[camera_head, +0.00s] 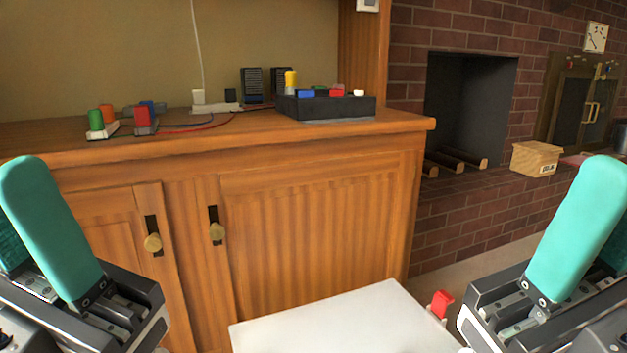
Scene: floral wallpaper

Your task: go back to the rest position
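My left gripper (28,190) is at the lower left edge of the head view, with one teal finger pointing up. A darker teal part shows behind it, partly cut off by the frame. My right gripper (600,195) is at the lower right edge in a mirrored pose, also with one teal finger up and a darker teal part behind. The gap between the fingers cannot be made out on either one. No object shows in either gripper. Both are in front of the wooden cabinet (310,235), apart from it.
On the cabinet top stand a black box (325,107) with coloured pieces and red and green pieces (102,120) with wires. A white surface (340,325) is low between my grippers, with a red part (441,303) beside it. A brick fireplace (468,110) and wooden box (536,158) are right.

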